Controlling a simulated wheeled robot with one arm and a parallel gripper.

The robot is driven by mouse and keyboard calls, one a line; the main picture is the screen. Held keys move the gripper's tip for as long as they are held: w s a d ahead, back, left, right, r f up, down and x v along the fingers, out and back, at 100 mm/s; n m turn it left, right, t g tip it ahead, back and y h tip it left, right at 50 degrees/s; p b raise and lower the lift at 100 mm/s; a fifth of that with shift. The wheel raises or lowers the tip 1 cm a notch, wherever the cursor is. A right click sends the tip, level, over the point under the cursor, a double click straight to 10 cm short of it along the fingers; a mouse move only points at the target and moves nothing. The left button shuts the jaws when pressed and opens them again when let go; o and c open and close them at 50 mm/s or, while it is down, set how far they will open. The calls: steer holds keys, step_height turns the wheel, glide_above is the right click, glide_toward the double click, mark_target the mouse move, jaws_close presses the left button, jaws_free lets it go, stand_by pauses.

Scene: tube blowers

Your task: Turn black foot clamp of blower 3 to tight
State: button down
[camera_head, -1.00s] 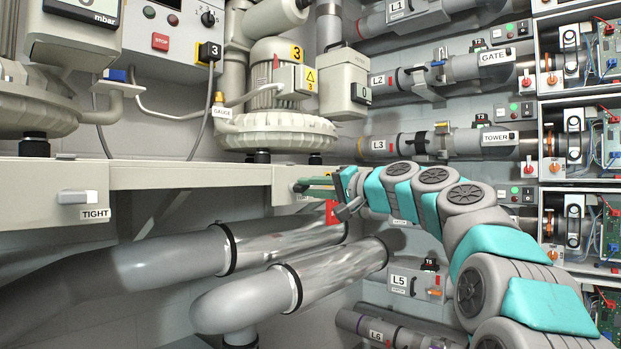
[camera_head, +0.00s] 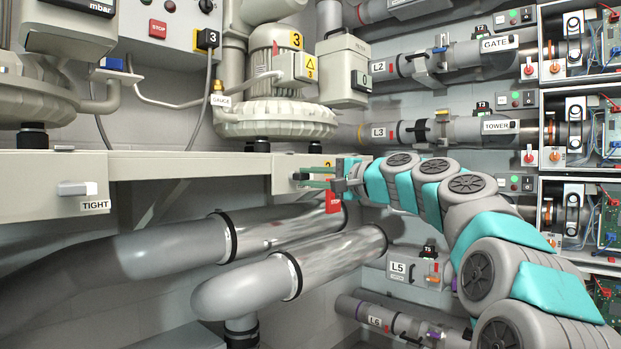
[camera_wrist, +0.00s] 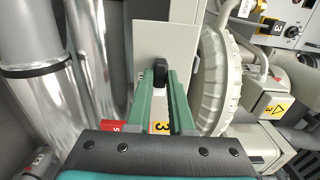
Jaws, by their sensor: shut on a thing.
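My gripper (camera_head: 318,178) is at the front face of the bench under blower 3 (camera_head: 275,118), with its green fingers pointing left at the panel. In the wrist view, the fingers (camera_wrist: 161,85) are shut on the black foot clamp (camera_wrist: 161,72), a small dark knob on the pale panel (camera_wrist: 150,35). In the head view the clamp (camera_head: 298,176) shows only as a small dark spot at the fingertips. Blower 3 (camera_wrist: 215,85) lies to the right of the fingers in the wrist view. The clamp's TIGHT marking is not visible there.
A white clamp handle (camera_head: 76,189) with a TIGHT label (camera_head: 95,206) is on the bench at left. A red STOP tag (camera_head: 333,201) hangs just below my gripper. Large silver pipes (camera_head: 300,262) run beneath the bench. Valve pipes and open electrical boxes stand at right.

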steer(key=c, duration=0.8)
jaws_free()
steer(key=shift+d, duration=0.1)
steer(key=b+v, duration=0.1)
steer(key=v, duration=0.6)
steer(key=shift+s+d, duration=0.2)
steer(key=shift+d, duration=0.05)
